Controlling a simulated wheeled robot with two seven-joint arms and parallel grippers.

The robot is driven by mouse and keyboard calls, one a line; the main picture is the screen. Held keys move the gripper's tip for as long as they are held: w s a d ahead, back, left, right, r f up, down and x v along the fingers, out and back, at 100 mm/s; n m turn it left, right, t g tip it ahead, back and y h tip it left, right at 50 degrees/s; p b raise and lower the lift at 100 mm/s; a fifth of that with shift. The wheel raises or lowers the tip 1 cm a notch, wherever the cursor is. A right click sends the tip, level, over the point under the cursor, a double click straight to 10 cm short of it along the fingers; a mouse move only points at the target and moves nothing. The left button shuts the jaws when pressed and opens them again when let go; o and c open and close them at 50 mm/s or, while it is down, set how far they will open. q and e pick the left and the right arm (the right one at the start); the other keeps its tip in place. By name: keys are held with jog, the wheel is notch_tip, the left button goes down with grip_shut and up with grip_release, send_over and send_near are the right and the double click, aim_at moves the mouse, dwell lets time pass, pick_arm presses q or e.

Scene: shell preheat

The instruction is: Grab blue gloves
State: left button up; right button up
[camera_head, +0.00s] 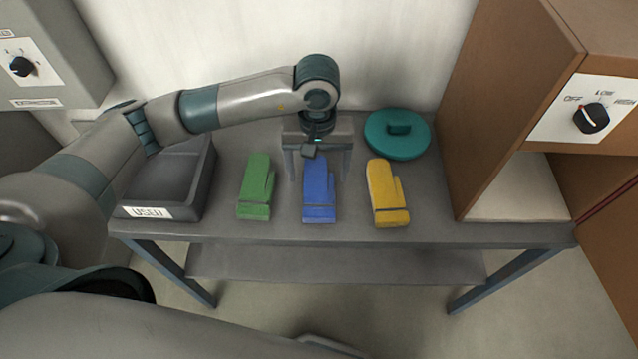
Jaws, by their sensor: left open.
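One blue glove (319,198) lies flat on the grey table, in the middle of a row of three gloves. A green glove (256,190) lies to its left and a yellow glove (387,196) to its right. My left gripper (319,174) points down over the far end of the blue glove. Its two fingers are spread wide, one on each side of the glove, and nothing is held. I cannot tell the exact height of the fingertips. My right gripper is not in view.
A dark tray labelled USED (148,212) stands on the table's left side. A teal round lid (397,146) lies at the back right. A brown cabinet (510,90) with a dial (591,117) borders the table's right side. The table's front strip (340,234) is clear.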

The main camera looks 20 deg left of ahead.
aim_at(319, 184)
pick_arm(q)
notch_tip(319, 184, down, 3)
jog(key=shift+d+r+p, duration=0.15)
jog(key=shift+p, duration=0.65)
jog(key=shift+f, duration=0.5)
jog(key=c, duration=1.3)
